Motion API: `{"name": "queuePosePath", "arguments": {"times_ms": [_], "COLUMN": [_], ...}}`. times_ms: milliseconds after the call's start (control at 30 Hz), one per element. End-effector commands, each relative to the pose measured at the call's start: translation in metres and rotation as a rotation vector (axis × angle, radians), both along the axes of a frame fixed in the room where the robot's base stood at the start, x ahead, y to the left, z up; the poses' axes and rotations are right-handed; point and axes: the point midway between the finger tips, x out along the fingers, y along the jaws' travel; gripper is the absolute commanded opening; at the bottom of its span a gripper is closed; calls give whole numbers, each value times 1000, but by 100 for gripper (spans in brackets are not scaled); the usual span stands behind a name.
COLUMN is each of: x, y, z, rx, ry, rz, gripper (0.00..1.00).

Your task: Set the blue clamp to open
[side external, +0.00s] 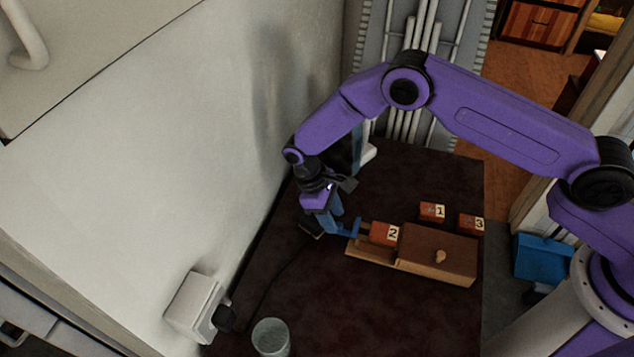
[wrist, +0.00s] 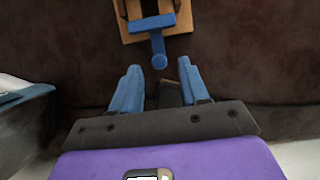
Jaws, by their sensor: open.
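The blue clamp (side external: 353,228) sits at the left end of the wooden base (side external: 362,252) in the side view. In the wrist view the clamp (wrist: 152,24) is T-shaped, and its rounded handle end points toward my gripper (wrist: 159,67). My gripper (side external: 327,228) is just left of the clamp in the side view. Its two blue fingers are open, with nothing held. The handle end appears at the gap between the fingertips; I cannot tell whether it lies between them in depth. The clamp's far side is hidden.
A red block marked 2 (side external: 385,233) is beside the clamp on the base, next to a brown box (side external: 440,250) with a knob. Blocks 1 (side external: 432,212) and 3 (side external: 471,223) lie behind. A glass (side external: 270,338) and a wall socket (side external: 192,305) with a cord stand in front.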

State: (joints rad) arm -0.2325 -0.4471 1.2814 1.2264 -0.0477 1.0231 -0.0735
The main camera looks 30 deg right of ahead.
Motion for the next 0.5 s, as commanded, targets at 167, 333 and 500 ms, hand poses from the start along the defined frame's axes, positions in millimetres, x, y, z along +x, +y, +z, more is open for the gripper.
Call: {"name": "queuePosePath", "arguments": {"times_ms": [167,333,500], "x": [11,20,30], "y": [11,21,31], "z": [34,68,100], "rx": [5,5,5], "ry": [-5,-6,-6], "rz": [0,-1,0], "gripper": [45,45,45]}}
